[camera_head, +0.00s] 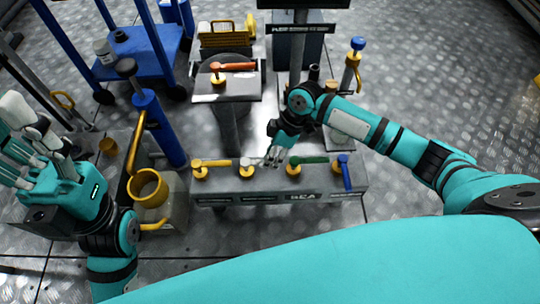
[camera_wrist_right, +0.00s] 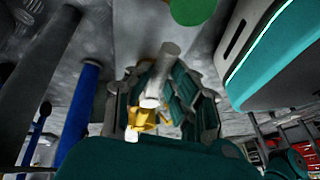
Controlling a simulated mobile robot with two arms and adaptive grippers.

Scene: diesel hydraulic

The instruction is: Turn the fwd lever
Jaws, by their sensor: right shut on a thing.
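A low grey lever block (camera_head: 275,187) stands in front of me with a row of levers: yellow (camera_head: 212,162), pale grey (camera_head: 250,162), green (camera_head: 310,159) and blue (camera_head: 345,172), the first three on yellow bases. Labels on its front are too small to read surely, so I cannot tell which is the fwd lever. My right gripper (camera_head: 273,157) is over the block and shut on the pale grey lever, whose shaft (camera_wrist_right: 158,78) and yellow base (camera_wrist_right: 143,119) show between the fingers in the wrist view. My left gripper (camera_head: 18,140) is at the far left, open and empty, away from the block.
A pedestal (camera_head: 241,88) with a red lever (camera_head: 235,67) stands behind the block. A blue cylinder (camera_head: 160,130) and a yellow cup (camera_head: 149,188) are left of it. A blue cart (camera_head: 138,58) stands at back left. Open metal floor lies at the right.

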